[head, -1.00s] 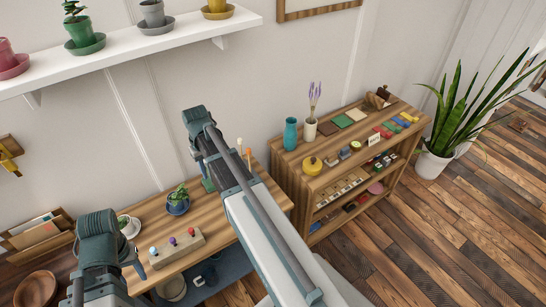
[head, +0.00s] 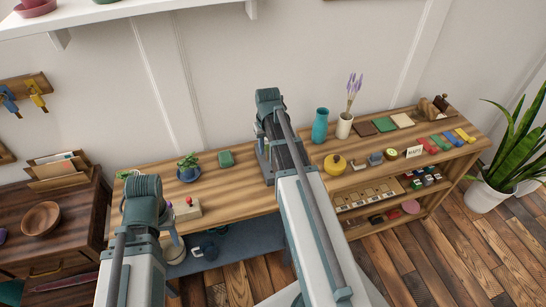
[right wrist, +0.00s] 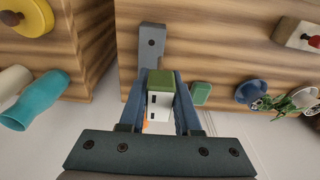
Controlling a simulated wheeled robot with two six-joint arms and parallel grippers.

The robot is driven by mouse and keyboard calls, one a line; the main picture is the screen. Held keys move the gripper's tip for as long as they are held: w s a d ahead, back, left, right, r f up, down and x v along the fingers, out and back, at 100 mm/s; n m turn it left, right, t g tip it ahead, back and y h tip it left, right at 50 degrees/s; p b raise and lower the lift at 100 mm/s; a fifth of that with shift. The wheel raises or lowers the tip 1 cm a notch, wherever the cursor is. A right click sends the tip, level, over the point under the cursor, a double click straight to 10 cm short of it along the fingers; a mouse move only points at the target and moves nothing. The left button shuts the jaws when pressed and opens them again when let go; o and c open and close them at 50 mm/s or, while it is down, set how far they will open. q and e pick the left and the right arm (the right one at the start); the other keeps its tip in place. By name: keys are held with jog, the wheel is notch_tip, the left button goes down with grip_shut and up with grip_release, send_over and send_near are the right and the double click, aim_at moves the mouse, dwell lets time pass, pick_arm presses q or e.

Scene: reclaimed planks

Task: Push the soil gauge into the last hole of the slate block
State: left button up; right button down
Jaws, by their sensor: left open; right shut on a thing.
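The slate block (right wrist: 152,40) is a grey bar on the wooden worktop in the right wrist view. A small dark hole shows near its exposed end; the rest lies behind my right gripper. In the head view only a grey bit (head: 267,177) shows beside my right arm. My right gripper (right wrist: 161,82) is shut on what looks like the soil gauge (right wrist: 159,105), white with a green top and dark slots. It is over the block; whether its tip touches is hidden. My left gripper (head: 144,212) is open at lower left, its fingers mostly hidden.
A pale block with knobs (head: 190,207) stands by my left gripper. A green box (head: 225,158) and potted plant (head: 188,168) are behind. Some worktop is clear between my arms.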

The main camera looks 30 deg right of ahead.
pick_arm(q)
jog(key=shift+f+b, duration=0.4)
jog(key=shift+f, duration=0.55)
pick_arm(e)
jog(key=shift+s+d+f, duration=0.1)
jog(key=shift+d+f, duration=0.75)
jog(key=shift+d, duration=0.1)
pick_arm(q)
jog(key=shift+f+b, duration=1.85)
pick_arm(e)
jog(key=shift+f, duration=1.85)
pick_arm(q)
notch_tip(320, 180, down, 6)
jog(key=b, duration=0.6)
pick_arm(e)
jog(key=shift+f, duration=3.1)
jog(key=c, duration=0.5)
grip_release()
pick_arm(q)
jog(key=shift+r, duration=0.1)
pick_arm(e)
jog(key=shift+r, duration=0.15)
